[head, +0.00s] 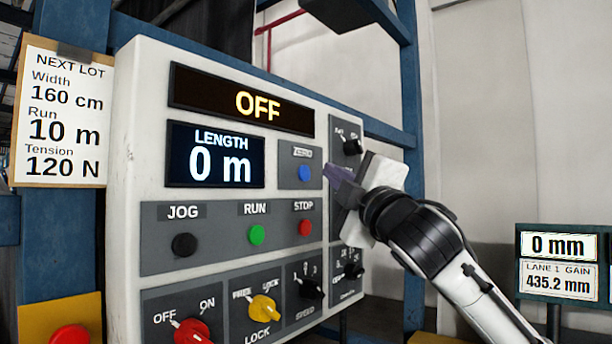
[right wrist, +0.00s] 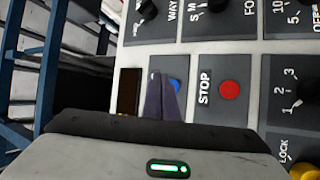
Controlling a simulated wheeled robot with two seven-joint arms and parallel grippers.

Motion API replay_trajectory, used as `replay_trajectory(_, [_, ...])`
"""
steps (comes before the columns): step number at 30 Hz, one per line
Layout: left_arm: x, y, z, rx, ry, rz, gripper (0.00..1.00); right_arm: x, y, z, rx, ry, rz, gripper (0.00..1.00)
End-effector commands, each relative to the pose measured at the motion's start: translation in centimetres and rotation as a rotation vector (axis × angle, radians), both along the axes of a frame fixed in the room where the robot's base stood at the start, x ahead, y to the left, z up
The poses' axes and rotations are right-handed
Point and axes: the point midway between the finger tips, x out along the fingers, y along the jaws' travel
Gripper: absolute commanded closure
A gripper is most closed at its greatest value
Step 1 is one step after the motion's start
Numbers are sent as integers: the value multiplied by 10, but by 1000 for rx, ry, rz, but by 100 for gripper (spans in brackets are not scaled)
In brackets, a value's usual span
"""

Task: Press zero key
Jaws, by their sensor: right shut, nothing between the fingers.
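The zero key is a round blue button (head: 305,173) on a grey plate right of the length display (head: 215,156), which reads "0 m". Its label is small and partly blurred. My right gripper (head: 330,172) is shut and empty, its fingertips just right of the blue button in the head view. In the right wrist view the closed fingers (right wrist: 160,88) cover part of the blue button (right wrist: 175,85). I cannot tell whether the tips touch it. My left gripper is not in view.
The panel also has a black JOG button (head: 184,245), green RUN button (head: 257,235), red STOP button (head: 305,227) and several knobs below. The top display (head: 242,103) reads OFF. A lot card (head: 62,112) hangs left; a "0 mm" display (head: 558,246) stands right.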

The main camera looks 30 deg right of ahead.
Motion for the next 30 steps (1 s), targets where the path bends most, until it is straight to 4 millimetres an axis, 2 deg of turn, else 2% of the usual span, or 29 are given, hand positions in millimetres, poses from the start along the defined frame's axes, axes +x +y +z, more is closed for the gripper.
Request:
replay_trajectory(9, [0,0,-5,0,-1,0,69,-25,-10,-1,-1,-1,0,100])
replay_trajectory(30, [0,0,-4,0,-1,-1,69,-26,-10,0,0,0,0,100])
